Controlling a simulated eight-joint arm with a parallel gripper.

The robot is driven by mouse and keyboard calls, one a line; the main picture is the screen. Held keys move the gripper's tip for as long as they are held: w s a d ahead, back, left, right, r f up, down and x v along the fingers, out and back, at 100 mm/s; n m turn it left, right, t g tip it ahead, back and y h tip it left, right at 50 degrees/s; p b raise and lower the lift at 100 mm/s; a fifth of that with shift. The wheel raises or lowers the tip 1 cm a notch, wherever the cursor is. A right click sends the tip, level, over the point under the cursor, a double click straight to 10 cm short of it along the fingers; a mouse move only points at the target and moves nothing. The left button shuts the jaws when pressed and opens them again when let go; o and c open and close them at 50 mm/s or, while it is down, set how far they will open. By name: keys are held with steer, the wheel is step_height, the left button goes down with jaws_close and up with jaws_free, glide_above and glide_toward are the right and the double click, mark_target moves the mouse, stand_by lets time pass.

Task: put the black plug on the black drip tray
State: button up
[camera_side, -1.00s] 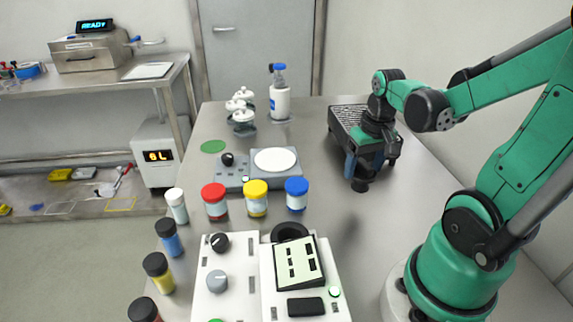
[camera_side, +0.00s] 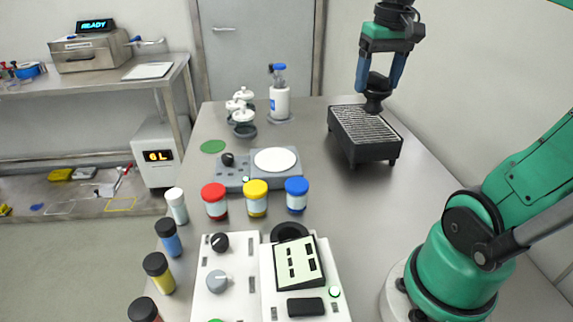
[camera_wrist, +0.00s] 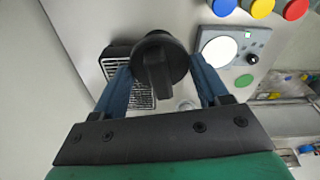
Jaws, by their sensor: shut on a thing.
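The black plug (camera_side: 376,92) is held up in the air by my gripper (camera_side: 377,84), whose blue fingers are shut on it. In the side view it appears above the back part of the black drip tray (camera_side: 365,150), which stands on the bench with a slotted metal top. In the wrist view the plug (camera_wrist: 158,64) sits between the fingertips of my gripper (camera_wrist: 162,75) and hides part of the drip tray (camera_wrist: 116,50). The tray's grating shows beyond and to the left of the plug.
A hotplate-like device (camera_side: 258,168) and red (camera_side: 214,200), yellow (camera_side: 256,198) and blue (camera_side: 296,194) lidded jars stand left of the tray. A white bottle (camera_side: 280,103) is at the back. A white control panel (camera_side: 245,285) fills the front. The bench right of the jars is clear.

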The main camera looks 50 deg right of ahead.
steer(key=w+d+m, duration=0.1)
steer(key=w+d, duration=0.5)
steer(key=d, duration=0.4)
steer(key=m, duration=0.1)
glide_above(362, 122)
step_height(362, 122, down, 5)
steer(key=shift+d+f, duration=0.1)
steer(key=shift+f, duration=3.65)
steer(key=shift+f, duration=0.15)
steer(key=o, duration=1.3)
